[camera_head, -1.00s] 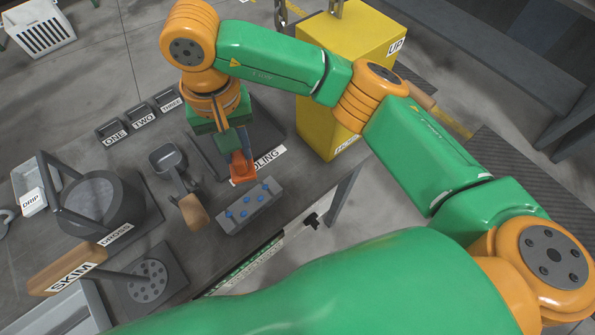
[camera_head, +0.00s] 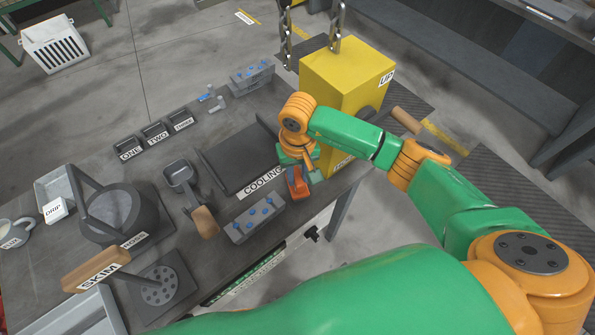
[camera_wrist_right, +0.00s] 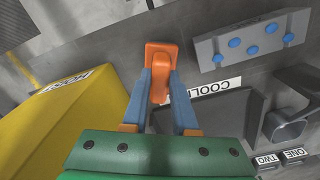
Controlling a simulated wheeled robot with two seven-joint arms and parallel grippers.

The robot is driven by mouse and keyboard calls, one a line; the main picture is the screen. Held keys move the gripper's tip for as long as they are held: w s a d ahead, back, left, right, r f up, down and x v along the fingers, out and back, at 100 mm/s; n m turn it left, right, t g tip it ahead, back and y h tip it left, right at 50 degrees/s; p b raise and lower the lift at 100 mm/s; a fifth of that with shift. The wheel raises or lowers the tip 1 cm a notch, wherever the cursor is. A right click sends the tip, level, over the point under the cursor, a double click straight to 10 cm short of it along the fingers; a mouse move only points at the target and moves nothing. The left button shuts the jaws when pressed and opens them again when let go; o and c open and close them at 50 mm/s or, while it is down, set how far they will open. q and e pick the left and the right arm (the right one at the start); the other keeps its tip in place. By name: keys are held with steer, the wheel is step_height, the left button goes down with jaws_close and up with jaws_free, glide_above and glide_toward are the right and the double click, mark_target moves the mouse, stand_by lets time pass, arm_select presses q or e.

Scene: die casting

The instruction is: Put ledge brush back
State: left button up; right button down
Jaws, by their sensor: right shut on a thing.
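My right gripper (camera_head: 299,177) is shut on an orange piece (camera_head: 297,187), which I take to be the ledge brush. In the right wrist view the orange piece (camera_wrist_right: 160,52) has a broad end beyond the fingertips and a narrower part between the blue-grey fingers. Bristles cannot be made out. The gripper is above the table's right part, between the dark COOLING plate (camera_head: 240,158) and the yellow block (camera_head: 345,85). A grey block with blue studs (camera_head: 254,218) is just left of and nearer than the gripper. My left gripper is not in view.
A ladle (camera_head: 182,180), a dark pot (camera_head: 115,210) and a SKIM tool (camera_head: 96,271) occupy the table's left. A second studded block (camera_head: 252,76) is at the back.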

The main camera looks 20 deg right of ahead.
mark_target(298, 177)
steer(key=c, duration=0.7)
jaws_free()
steer(key=shift+w, duration=0.1)
step_height(298, 177, up, 12)
steer(key=b, duration=0.2)
